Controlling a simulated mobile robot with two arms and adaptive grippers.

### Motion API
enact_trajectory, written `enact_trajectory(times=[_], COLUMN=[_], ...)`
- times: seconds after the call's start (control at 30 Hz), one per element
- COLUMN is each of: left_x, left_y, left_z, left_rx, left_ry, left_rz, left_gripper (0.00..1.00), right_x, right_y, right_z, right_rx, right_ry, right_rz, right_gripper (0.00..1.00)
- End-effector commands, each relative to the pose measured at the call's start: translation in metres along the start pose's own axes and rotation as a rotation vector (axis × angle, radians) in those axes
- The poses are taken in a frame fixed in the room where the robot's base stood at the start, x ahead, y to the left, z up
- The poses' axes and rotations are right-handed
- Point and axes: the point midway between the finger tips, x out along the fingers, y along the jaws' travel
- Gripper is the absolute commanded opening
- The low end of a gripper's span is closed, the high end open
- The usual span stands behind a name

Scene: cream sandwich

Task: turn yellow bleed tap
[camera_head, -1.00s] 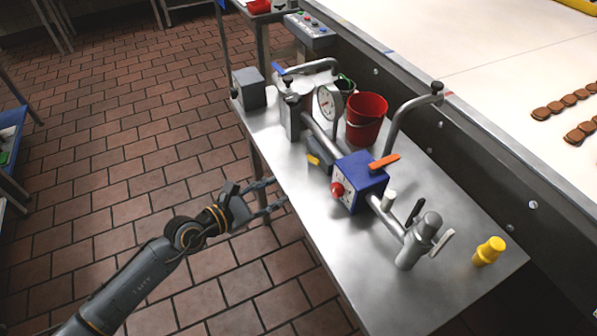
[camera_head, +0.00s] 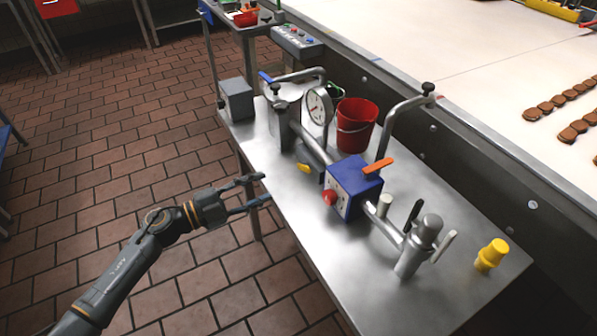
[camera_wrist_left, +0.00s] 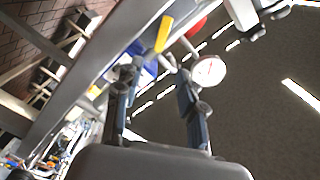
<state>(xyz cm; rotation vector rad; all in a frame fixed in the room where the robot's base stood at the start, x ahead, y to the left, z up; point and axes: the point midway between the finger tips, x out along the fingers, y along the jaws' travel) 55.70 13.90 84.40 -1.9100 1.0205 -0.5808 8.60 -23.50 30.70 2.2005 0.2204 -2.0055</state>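The yellow bleed tap (camera_head: 305,168) is a small yellow handle low on the near side of the pipework, left of the blue box (camera_head: 352,185). It also shows as a yellow bar in the left wrist view (camera_wrist_left: 163,34), beyond the fingertips. My left gripper (camera_head: 265,187) is at the table's near edge, left of the tap and apart from it. Its two fingers are spread with nothing between them, which the left wrist view (camera_wrist_left: 153,68) also shows. My right gripper is not in view.
The steel table (camera_head: 455,300) carries the pipework, a pressure gauge (camera_head: 319,106) and a red bucket (camera_head: 355,124). An orange lever (camera_head: 378,165) sits on top by the blue box, and a red knob (camera_head: 329,197) on its front. A yellow cup-like piece (camera_head: 490,255) stands at the right.

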Motion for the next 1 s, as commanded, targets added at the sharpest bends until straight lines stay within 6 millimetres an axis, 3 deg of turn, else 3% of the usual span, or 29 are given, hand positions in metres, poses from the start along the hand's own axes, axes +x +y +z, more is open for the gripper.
enact_trajectory(times=[0.3,0.5,0.7,0.97,1.0], left_x=[0.071,0.100,0.111,0.111,0.111], left_y=[-0.002,-0.001,0.000,0.000,0.000], left_z=[-0.001,0.000,0.000,0.000,0.000], left_rx=[0.001,0.003,0.004,0.004,0.004], left_ry=[0.002,0.000,-0.001,-0.001,-0.001], left_rz=[-0.003,-0.002,0.001,0.001,0.001], left_gripper=[0.40,0.40,0.40,0.40,0.31], right_x=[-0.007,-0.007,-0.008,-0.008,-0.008], right_y=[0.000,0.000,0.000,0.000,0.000], right_z=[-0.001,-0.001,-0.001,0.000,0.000], right_rx=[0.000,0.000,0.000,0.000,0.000], right_ry=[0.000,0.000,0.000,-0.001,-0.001], right_rz=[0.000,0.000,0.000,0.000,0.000], right_gripper=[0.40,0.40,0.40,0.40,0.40])
